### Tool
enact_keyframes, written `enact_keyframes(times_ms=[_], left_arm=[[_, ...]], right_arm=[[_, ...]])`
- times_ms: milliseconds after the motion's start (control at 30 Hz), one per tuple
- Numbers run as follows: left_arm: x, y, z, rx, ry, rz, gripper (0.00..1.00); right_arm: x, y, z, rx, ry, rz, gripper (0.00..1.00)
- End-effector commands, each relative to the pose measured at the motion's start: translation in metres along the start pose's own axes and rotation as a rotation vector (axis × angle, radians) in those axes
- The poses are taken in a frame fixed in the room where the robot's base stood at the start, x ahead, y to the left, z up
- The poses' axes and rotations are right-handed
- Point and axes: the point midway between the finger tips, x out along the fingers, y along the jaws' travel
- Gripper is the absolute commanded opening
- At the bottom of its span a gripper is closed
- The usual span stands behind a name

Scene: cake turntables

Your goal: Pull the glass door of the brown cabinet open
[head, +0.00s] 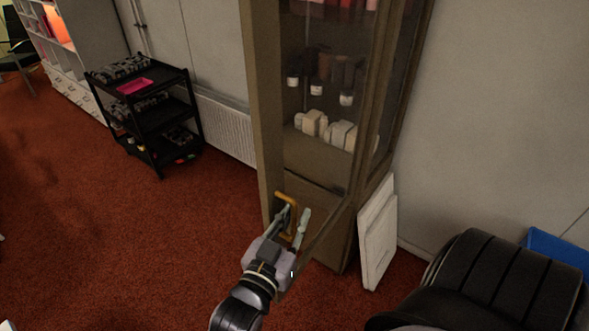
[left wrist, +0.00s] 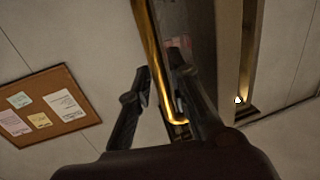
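The tall brown cabinet (head: 262,110) stands in the middle of the head view, with shelves of goods showing behind its glass (head: 318,45). A golden bar handle (head: 294,222) is low on its front and also shows in the left wrist view (left wrist: 154,60). My left gripper (head: 292,218) is at the handle. My right gripper is not in view.
A white panel (head: 376,235) leans against the cabinet's right side. A black shelf cart (head: 160,115) stands at the left, near a radiator (head: 225,128). Red carpet (head: 150,240) is clear left of the cabinet. A cork board (left wrist: 42,108) shows in the left wrist view.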

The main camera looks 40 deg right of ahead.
Motion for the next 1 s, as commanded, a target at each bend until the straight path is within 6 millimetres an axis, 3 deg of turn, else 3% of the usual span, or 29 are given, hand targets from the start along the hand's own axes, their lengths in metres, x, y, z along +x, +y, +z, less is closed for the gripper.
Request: enact_keyframes(times_ms=[367,800,1000], left_arm=[[-0.009,-0.001,0.003,0.0,-0.005,-0.001,0.19],[-0.095,0.0,0.002,0.0,-0.005,0.0,0.19],[-0.117,0.0,0.001,0.0,-0.004,0.0,0.19]], right_arm=[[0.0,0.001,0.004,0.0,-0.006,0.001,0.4],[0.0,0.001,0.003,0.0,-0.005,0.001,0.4],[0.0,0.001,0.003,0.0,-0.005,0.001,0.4]])
